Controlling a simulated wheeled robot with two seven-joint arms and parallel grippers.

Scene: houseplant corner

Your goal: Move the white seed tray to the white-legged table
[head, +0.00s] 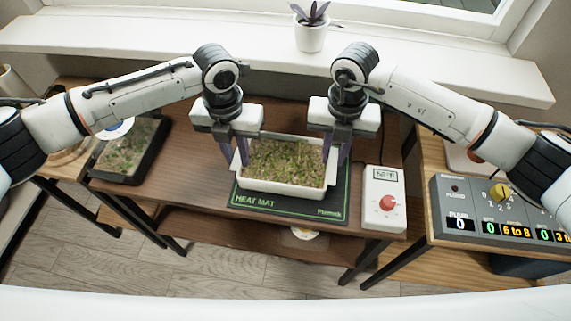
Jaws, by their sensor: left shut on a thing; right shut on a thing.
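The white seed tray (284,189) is full of small green seedlings. It is over the black heat mat with green lettering (300,208) on the brown wooden table (200,200); I cannot tell whether it rests on the mat or is just above it. My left gripper (238,158) is shut on the tray's left end. My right gripper (336,158) is shut on its right end. The tray looks level. I see no table with white legs; the legs in view are dark.
A white controller with a red knob (384,198) stands right of the mat. A dark tray of plants (128,152) is at the left. A pump panel (500,212) is on the right-hand table. A potted plant (311,36) stands on the white windowsill (160,36) behind.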

